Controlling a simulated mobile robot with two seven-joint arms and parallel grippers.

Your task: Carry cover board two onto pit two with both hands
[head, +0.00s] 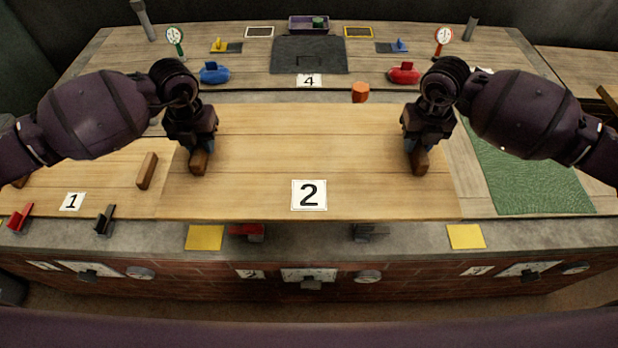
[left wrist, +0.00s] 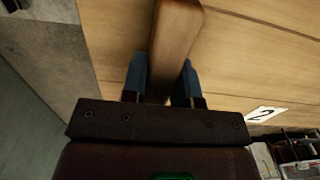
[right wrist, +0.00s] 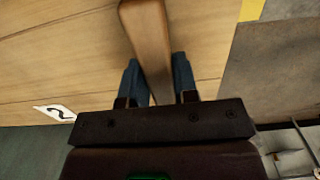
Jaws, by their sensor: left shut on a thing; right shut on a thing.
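Cover board two (head: 310,150) is a wide pale wooden board with a white card marked 2 near its front edge. It looks level and spans the middle of the counter, its left end overlapping the board marked 1. My left gripper (head: 199,163) is shut on its left wooden handle, which shows between blue fingers in the left wrist view (left wrist: 172,45). My right gripper (head: 419,160) is shut on the right handle, also seen in the right wrist view (right wrist: 148,40). Pit two is not visible; the board hides the counter beneath. Its exact height above the counter is unclear.
Board one (head: 110,170) with a handle lies at left. A green mat (head: 525,165) lies at right. An orange block (head: 360,92) stands just behind the board. Yellow squares (head: 204,237) and small red and dark stands line the front ledge. Blue and red items sit farther back.

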